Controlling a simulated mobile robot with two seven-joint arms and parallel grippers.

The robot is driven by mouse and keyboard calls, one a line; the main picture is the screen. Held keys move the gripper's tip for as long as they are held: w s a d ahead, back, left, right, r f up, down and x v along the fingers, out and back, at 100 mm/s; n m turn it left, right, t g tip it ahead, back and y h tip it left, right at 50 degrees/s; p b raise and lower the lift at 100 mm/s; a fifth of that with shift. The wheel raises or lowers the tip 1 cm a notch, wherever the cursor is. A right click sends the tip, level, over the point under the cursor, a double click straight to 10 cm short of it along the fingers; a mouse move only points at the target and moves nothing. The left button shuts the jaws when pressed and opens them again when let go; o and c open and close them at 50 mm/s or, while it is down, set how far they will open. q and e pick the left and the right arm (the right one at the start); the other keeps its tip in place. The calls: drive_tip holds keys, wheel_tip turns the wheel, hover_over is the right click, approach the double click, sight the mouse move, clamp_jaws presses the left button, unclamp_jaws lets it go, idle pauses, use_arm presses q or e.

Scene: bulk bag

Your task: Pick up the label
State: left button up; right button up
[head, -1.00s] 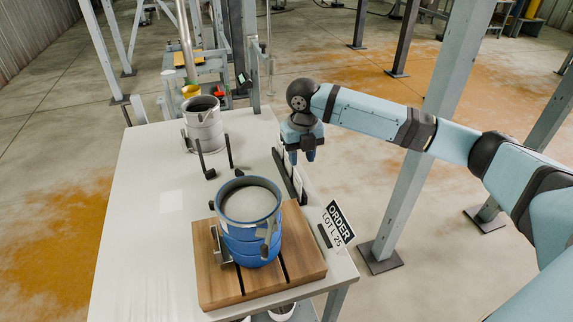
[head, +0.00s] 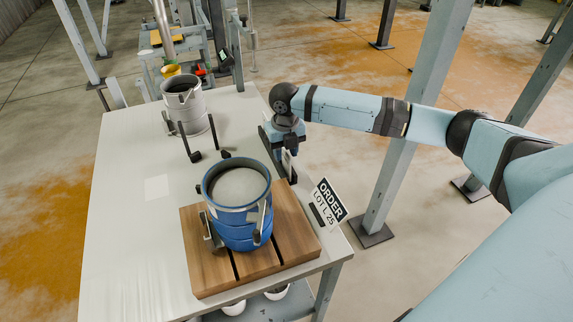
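A small white label (head: 287,161) stands upright in a dark holder (head: 291,173) along the right edge of the table. My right gripper (head: 285,151) points down over the holder, with its fingers at the top of the label. The fingers partly hide the label, and I cannot tell whether they are apart or closed on it. My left gripper is out of view.
A blue bucket (head: 239,228) stands on a wooden board (head: 210,275). A grey bucket (head: 191,112) stands at the back of the table (head: 125,225). A pale square (head: 157,188) lies at left. An order sign (head: 328,205) leans at the right edge.

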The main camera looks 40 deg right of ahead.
sight(287, 161)
drive_tip(key=f, duration=0.4)
drive_tip(key=shift+w+d+f, duration=0.15)
drive_tip(key=shift+d+f, duration=0.1)
drive_tip(key=shift+d, duration=0.05)
clamp_jaws()
wheel_tip(287, 161, up, 20)
drive_tip(key=p, duration=0.1)
